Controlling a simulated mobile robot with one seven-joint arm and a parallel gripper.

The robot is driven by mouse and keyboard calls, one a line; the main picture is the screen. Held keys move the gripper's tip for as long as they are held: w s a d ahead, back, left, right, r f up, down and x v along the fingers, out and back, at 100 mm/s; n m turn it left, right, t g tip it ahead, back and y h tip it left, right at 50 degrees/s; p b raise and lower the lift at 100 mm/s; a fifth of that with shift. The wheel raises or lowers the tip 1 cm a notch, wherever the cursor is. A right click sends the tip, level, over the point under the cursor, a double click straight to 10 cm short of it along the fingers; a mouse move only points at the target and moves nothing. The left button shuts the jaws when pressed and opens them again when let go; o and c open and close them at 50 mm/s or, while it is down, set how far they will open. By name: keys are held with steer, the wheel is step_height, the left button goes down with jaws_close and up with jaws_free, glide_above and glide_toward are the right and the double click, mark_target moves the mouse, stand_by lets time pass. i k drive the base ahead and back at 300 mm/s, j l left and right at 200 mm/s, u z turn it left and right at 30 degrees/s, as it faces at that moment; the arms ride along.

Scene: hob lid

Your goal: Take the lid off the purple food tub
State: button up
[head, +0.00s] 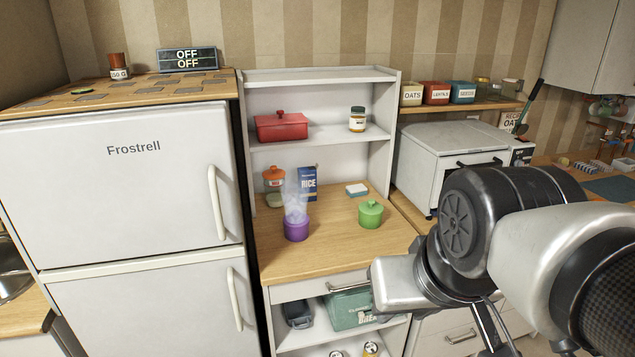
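The purple food tub (296,229) stands upright on the wooden counter of the white shelf unit, left of its middle. Pale steam (297,195) rises above it. I see no knobbed lid on it, but the steam blurs its top and I cannot tell whether a lid is there. My arm reaches in from the right, in front of the oven and well apart from the tub. Dark, thin parts at its lower end (494,330) may belong to my gripper. Its fingertips are not clear, and I see nothing held.
A green lidded pot (370,214) stands to the right of the tub. A blue rice box (307,184) and an orange-lidded jar (274,180) stand behind it. A sponge (357,190) lies at the back. The counter's front is clear. A fridge (125,185) borders the left.

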mark_target(284, 222)
steer(key=i+l+u, duration=0.15)
steer(key=i+u, duration=0.2)
steer(key=i, duration=0.95)
